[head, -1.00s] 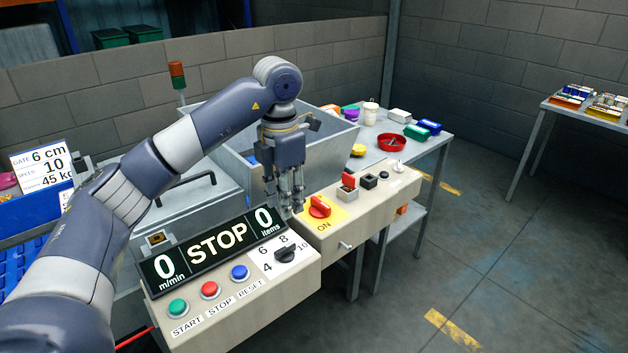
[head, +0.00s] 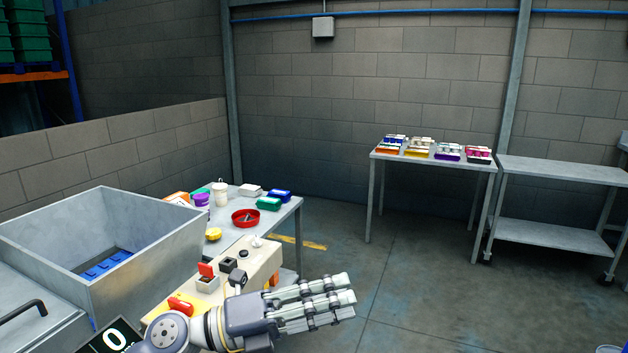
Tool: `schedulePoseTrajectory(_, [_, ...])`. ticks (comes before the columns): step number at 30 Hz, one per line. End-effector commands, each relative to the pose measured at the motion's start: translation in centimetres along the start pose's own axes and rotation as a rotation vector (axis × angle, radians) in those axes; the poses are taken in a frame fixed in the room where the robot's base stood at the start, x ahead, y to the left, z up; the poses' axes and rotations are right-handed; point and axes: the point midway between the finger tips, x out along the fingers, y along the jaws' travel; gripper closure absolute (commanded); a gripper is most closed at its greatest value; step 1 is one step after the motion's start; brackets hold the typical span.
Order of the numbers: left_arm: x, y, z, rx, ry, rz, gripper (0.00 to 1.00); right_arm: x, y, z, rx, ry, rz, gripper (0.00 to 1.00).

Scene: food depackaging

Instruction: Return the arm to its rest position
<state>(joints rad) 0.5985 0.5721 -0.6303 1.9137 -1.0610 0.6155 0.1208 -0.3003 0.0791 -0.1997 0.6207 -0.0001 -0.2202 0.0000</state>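My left gripper (head: 345,298) is at the bottom centre of the head view, with its grey fingers pointing right. The fingers lie nearly parallel and close together, and I cannot tell whether they are open or shut. No object shows in them. The gripper is in front of the beige control box (head: 262,268), which carries a red rotary switch (head: 181,305), and its wrist hides part of that box. My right gripper is not in view.
A grey metal bin (head: 165,255) with blue pieces stands at left. Behind the box, a table (head: 283,212) holds a red dish (head: 245,217) and several containers. A far table (head: 377,156) holds colourful packs. An empty steel shelf table (head: 560,171) stands at right. The floor between is clear.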

Motion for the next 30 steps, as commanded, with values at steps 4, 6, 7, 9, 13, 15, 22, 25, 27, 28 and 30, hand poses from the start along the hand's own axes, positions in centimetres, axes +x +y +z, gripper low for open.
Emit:
schedulePoseTrajectory(4, [-1.3,-1.7,2.9,-0.209,-0.290,-0.166,0.68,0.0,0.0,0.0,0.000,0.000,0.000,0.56])
schedulePoseTrajectory(6, [-2.7,-1.5,4.4,-0.311,-0.427,-0.218,0.68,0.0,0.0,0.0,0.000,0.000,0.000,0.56])
schedulePoseTrajectory(7, [-3.5,-1.3,5.0,-0.356,-0.487,-0.236,0.68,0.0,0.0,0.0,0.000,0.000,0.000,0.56])
schedulePoseTrajectory(9, [-5.6,-0.2,6.3,-0.468,-0.631,-0.271,0.68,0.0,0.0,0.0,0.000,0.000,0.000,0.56])
schedulePoseTrajectory(13, [-10.8,3.7,7.3,-0.703,-0.917,-0.295,0.68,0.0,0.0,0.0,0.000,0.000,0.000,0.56])
schedulePoseTrajectory(15, [-13.8,6.5,6.8,-0.837,-1.073,-0.283,0.68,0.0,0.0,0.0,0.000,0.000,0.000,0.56])
schedulePoseTrajectory(22, [-23.5,16.7,-1.4,-1.292,-1.555,-0.119,0.68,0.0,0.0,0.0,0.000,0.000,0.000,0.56])
schedulePoseTrajectory(25, [-26.7,19.9,-7.2,-1.478,-1.728,0.004,0.68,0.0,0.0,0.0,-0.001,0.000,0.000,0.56])
schedulePoseTrajectory(27, [-28.3,21.2,-11.3,-1.588,-1.819,0.093,0.68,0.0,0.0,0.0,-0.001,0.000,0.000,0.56])
schedulePoseTrajectory(28, [-28.9,21.6,-12.9,-1.630,-1.853,0.130,0.68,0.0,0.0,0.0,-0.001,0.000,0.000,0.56])
schedulePoseTrajectory(30, [-30.0,22.2,-16.5,-1.717,-1.921,0.215,0.68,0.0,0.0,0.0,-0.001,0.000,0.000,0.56])
